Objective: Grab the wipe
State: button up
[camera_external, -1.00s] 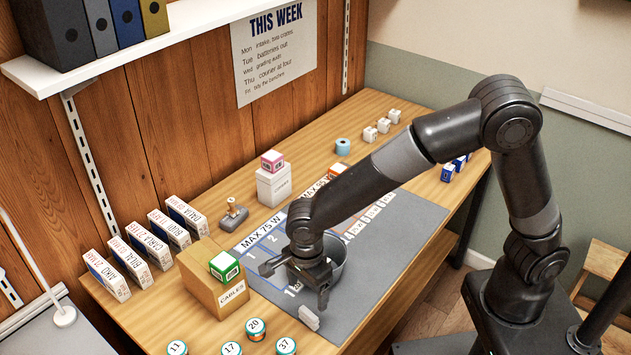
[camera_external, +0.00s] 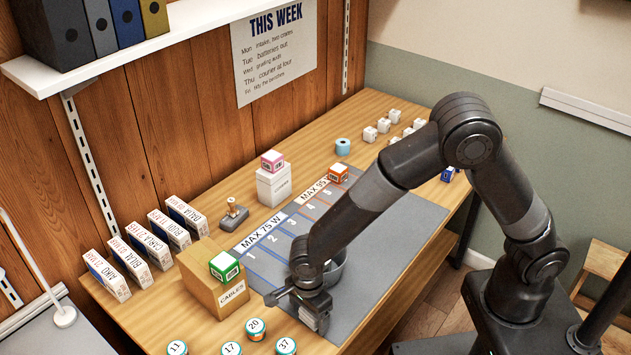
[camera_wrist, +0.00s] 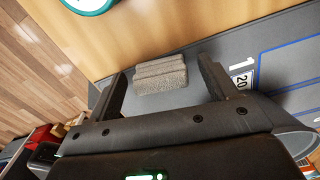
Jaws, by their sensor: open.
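The wipe (camera_wrist: 160,76) is a small grey folded cloth. In the wrist view it lies on the grey mat (camera_wrist: 225,50) near its edge, between and slightly beyond my fingertips. My gripper (camera_wrist: 162,72) is open, with one finger on each side of the wipe and visible gaps to both. In the external view my gripper (camera_external: 314,320) is low over the near end of the mat and mostly hides the wipe. I cannot tell how high the fingers are above the mat.
A round grey container (camera_external: 336,270) stands on the mat right beside my gripper. Numbered round tins (camera_external: 256,328) stand on the wooden bench to the left. The CABLES box (camera_external: 215,284) with a green-and-white cube (camera_external: 225,266) is farther left.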

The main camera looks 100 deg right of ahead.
jog(key=c, duration=1)
jog(key=shift+r, duration=0.1)
jog(key=shift+c, duration=0.2)
